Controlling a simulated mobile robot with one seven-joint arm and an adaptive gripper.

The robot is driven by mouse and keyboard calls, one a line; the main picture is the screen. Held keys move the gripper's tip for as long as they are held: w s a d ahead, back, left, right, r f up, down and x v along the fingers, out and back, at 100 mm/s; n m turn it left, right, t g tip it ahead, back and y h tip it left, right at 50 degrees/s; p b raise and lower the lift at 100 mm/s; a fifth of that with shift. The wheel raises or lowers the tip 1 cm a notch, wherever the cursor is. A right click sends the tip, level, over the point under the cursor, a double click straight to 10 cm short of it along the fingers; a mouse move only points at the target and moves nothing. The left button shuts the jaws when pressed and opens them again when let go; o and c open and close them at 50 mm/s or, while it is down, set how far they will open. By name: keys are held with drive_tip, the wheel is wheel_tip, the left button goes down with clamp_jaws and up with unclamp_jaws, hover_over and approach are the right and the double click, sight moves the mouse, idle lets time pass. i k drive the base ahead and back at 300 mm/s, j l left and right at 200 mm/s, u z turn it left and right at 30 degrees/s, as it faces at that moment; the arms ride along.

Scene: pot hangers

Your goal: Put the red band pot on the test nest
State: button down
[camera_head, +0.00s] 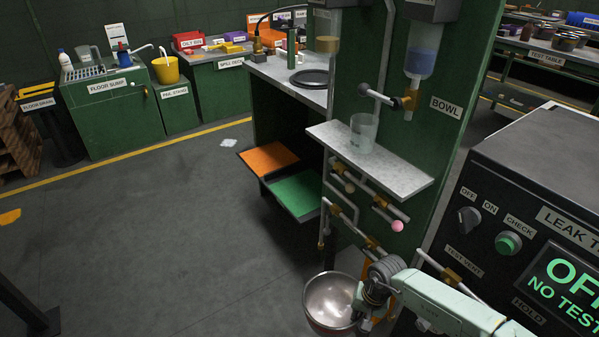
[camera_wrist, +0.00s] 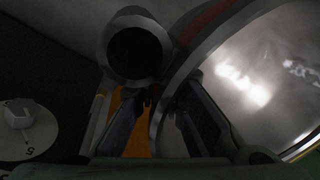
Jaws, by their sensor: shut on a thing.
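The red band pot (camera_head: 330,299) is a round, shiny steel bowl at the bottom centre of the head view, low beside the green stand. In the wrist view the pot (camera_wrist: 255,85) fills the right side, with its red band (camera_wrist: 207,20) near the top. My gripper (camera_wrist: 167,98) is shut on the pot's rim, one finger on each side of it. In the head view my gripper (camera_head: 366,302) is at the pot's right edge, partly hidden by my wrist. I cannot make out a test nest in either view.
A dark round pipe-like opening (camera_wrist: 135,52) is close to the left finger. A white dial (camera_wrist: 27,128) lies further left. The leak tester (camera_head: 520,215) stands at the right, its screen reading OFF. Pipes and a grey shelf (camera_head: 400,178) with a clear cup (camera_head: 363,133) are above. Open floor lies left.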

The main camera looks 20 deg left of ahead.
sight(312, 80)
drive_tip(key=i+j, duration=0.2)
drive_tip(key=j, duration=0.25)
drive_tip(key=i+j+u, duration=0.1)
drive_tip(key=i+j, duration=0.15)
drive_tip(key=j, duration=0.25)
drive_tip(key=i+j+u, duration=0.1)
drive_tip(key=j, duration=0.35)
drive_tip(key=i+j, duration=0.35)
drive_tip(key=i+j+u, duration=0.1)
drive_tip(key=i+j, duration=0.15)
drive_tip(key=j, duration=0.25)
drive_tip(key=i+j, duration=0.3)
drive_tip(key=k+j+u, duration=0.05)
drive_tip(key=j, duration=0.05)
